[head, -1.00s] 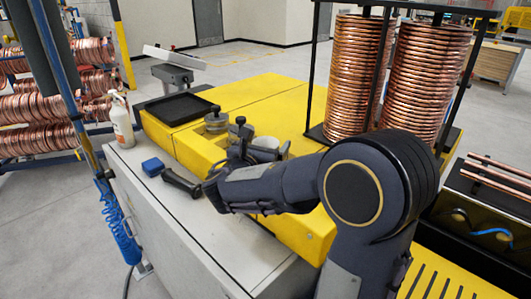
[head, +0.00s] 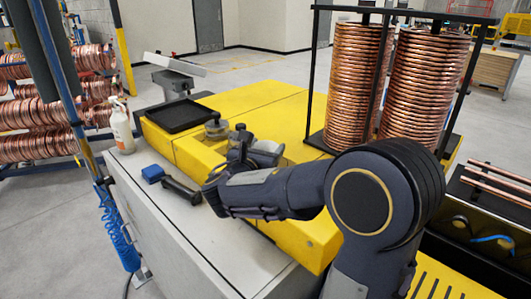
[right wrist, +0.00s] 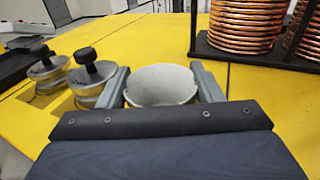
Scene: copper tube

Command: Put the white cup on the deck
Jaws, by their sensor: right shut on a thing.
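The white cup (right wrist: 160,86) shows in the right wrist view, upright with its open rim facing up. My right gripper (right wrist: 161,88) is shut on it, with one grey finger at each side. In the head view my right gripper (head: 266,150) is over the near part of the yellow deck (head: 255,95), and I cannot make the cup out clearly there. Whether the cup's base touches the yellow surface is hidden. My left gripper is out of view.
Metal cylinders with black knobs (right wrist: 90,70) stand just left of the cup. A black tray (head: 180,114) lies at the deck's far left. Tall copper coils (head: 357,85) in a black frame stand at right. A blue-and-black tool (head: 180,188) and a white bottle (head: 121,125) are on the grey ledge.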

